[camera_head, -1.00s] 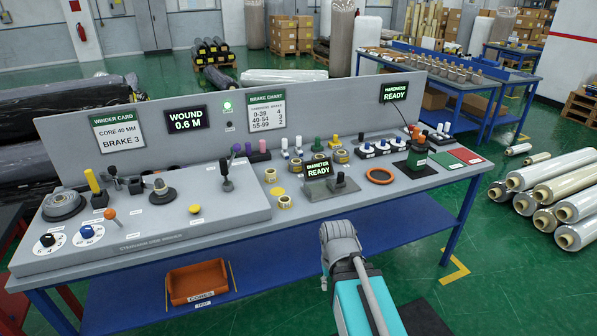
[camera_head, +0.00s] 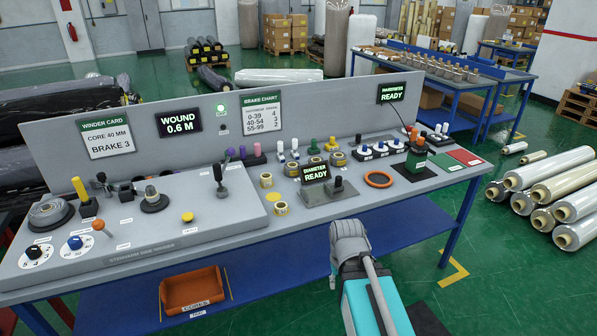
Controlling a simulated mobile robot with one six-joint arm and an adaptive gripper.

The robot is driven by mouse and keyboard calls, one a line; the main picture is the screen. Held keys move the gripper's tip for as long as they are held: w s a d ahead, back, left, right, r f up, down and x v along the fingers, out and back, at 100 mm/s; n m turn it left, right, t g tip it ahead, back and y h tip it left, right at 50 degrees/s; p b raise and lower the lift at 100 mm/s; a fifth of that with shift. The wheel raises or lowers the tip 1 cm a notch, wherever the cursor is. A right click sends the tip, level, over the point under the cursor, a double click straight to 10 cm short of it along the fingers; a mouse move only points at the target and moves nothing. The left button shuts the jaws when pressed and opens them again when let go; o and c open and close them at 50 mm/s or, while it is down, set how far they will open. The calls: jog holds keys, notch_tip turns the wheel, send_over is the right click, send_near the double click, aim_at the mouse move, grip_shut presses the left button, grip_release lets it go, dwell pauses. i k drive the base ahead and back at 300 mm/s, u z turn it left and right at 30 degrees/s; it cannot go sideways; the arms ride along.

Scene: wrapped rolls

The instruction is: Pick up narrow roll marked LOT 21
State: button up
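Several small narrow rolls with yellowish bands stand on the grey bench top (camera_head: 245,245). One narrow roll (camera_head: 266,181) is right of the sloped console, and another narrow roll (camera_head: 281,209) is nearer the front edge. More narrow rolls stand behind, including one by the diameter display (camera_head: 338,159). Their markings are too small to read, so I cannot tell which is LOT 21. My gripper (camera_head: 345,245) is at the bench's front edge, right of and nearer than the rolls, apart from them. Its fingers are mostly hidden from this view, and I see nothing held.
The diameter gauge (camera_head: 330,190) and an orange ring (camera_head: 379,180) stand on the bench near the rolls. A sloped console with levers (camera_head: 187,217) fills the left. An orange bin (camera_head: 192,289) is on the lower shelf. Large wrapped rolls (camera_head: 560,185) lie on the floor at right.

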aim_at(337, 159)
jog(key=i, duration=0.85)
jog(key=u, duration=0.05)
